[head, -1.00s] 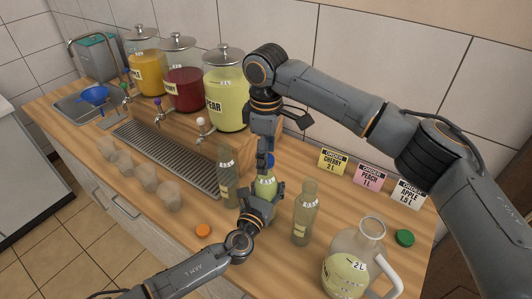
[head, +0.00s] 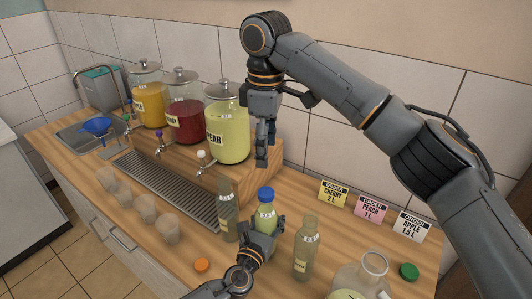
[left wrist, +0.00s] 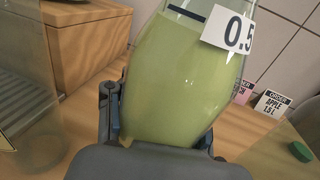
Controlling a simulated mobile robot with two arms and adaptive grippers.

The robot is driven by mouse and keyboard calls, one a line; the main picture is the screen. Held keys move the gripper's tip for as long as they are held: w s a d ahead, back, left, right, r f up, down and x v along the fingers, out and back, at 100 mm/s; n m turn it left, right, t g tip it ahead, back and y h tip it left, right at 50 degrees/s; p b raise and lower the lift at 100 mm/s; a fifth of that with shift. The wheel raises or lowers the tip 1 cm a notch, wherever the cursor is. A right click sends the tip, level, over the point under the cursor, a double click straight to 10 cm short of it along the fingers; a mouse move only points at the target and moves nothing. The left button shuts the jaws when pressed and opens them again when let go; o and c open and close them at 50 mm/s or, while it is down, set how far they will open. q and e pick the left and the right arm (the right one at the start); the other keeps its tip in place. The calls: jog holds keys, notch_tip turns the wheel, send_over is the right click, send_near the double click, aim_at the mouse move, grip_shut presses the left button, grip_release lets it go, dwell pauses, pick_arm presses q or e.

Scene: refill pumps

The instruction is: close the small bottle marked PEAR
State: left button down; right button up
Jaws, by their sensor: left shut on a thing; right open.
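A small bottle (head: 265,217) with pale green liquid stands on the counter. A blue cap (head: 265,194) sits on its top. Its name cannot be read; the left wrist view shows the green bottle (left wrist: 165,85) close up with a "0.5" tag. My left gripper (head: 262,232) is shut around its lower body. My right gripper (head: 262,158) is open and empty, above the blue cap and apart from it.
Empty bottles stand close on the left (head: 228,212) and right (head: 304,250). A large jug (head: 373,266), an orange cap (head: 201,265) and a green cap (head: 409,271) are near the front. Dispensers, including one marked PEAR (head: 227,128), stand behind. Order cards (head: 371,208) line the wall.

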aim_at(266, 226)
pick_arm(q)
jog(key=shift+c, duration=2.3)
grip_release()
jog(key=v, duration=1.2)
jog(key=shift+f, duration=0.1)
